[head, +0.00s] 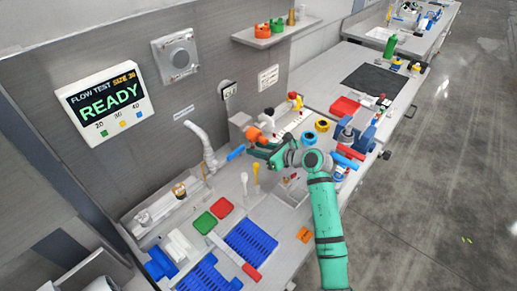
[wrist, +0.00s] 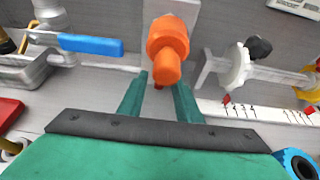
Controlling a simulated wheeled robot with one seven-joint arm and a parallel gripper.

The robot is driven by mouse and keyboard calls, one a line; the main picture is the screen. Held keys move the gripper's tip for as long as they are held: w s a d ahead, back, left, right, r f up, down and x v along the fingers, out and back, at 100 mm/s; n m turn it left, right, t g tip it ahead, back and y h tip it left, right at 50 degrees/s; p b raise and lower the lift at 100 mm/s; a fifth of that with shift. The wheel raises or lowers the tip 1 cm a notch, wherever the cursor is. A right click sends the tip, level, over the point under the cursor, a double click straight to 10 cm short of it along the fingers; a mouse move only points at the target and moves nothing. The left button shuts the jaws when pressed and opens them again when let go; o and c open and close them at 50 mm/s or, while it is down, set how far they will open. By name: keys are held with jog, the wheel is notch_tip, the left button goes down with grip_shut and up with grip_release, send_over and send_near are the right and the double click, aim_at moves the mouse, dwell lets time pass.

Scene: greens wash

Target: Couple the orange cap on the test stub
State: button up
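The orange cap (wrist: 168,40) has a wide collar and a narrower nose pointing towards the camera. It sits in front of a pale upright plate (wrist: 172,8) at the wall side. Any stub behind it is hidden, so I cannot tell how it is seated. In the head view the orange cap (head: 254,133) is just beyond my gripper (head: 268,149). My gripper's green fingers (wrist: 162,82) are apart, with their tips by the cap's nose. A gap shows on the left; the nose overlaps the right fingertip, and contact there is unclear.
A blue-handled valve (wrist: 90,45) is left of the cap, and a white fitting with a black knob (wrist: 238,65) is right. A marked white strip (wrist: 245,111) runs below. A blue ring (wrist: 297,163) lies at lower right.

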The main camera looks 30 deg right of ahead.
grip_shut()
dwell(1.1)
grip_release()
jog(key=v, duration=1.1)
